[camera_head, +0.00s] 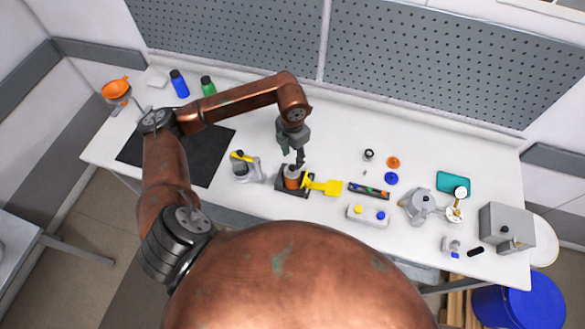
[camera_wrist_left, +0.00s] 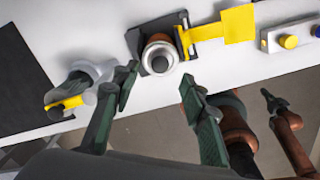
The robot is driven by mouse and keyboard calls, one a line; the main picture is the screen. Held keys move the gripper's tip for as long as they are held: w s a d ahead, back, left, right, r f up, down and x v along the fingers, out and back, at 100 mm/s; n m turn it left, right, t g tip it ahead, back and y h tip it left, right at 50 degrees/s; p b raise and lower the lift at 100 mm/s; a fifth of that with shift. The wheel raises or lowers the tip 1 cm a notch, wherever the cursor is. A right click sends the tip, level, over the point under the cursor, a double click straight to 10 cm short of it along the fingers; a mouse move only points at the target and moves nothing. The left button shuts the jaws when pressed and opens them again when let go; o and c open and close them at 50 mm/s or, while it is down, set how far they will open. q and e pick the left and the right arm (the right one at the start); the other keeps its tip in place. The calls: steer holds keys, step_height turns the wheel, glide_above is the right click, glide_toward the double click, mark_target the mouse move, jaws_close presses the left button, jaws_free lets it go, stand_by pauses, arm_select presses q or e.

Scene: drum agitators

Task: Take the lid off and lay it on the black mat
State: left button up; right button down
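The small copper-brown drum (camera_head: 292,182) stands in a dark holder with a yellow flap on its right. Its pale round lid (camera_head: 292,171) has a dark knob in the middle; the lid also shows in the left wrist view (camera_wrist_left: 160,48), seated on the drum. My left gripper (camera_head: 299,160) points down just above the lid. In the left wrist view its two green fingers (camera_wrist_left: 158,75) are spread apart with nothing between them. The black mat (camera_head: 205,150) lies bare on the table to the left. My right gripper does not show in the head view; a copper arm part shows at the wrist view's lower right.
A grey device with a yellow lever (camera_head: 243,165) stands between the mat and the drum. A small white box with yellow and blue knobs (camera_head: 368,215) stands to the right. Blue (camera_head: 179,84) and green (camera_head: 207,86) bottles stand behind the mat.

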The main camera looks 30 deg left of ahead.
mark_target(292, 167)
arm_select(q)
steer(key=f+p, duration=0.2)
steer(key=f, duration=0.2)
steer(key=shift+s+f, duration=0.15)
steer(key=shift+s, duration=0.05)
steer(key=shift+f, duration=0.65)
steer(key=shift+c, duration=0.5)
steer(key=c, duration=0.8)
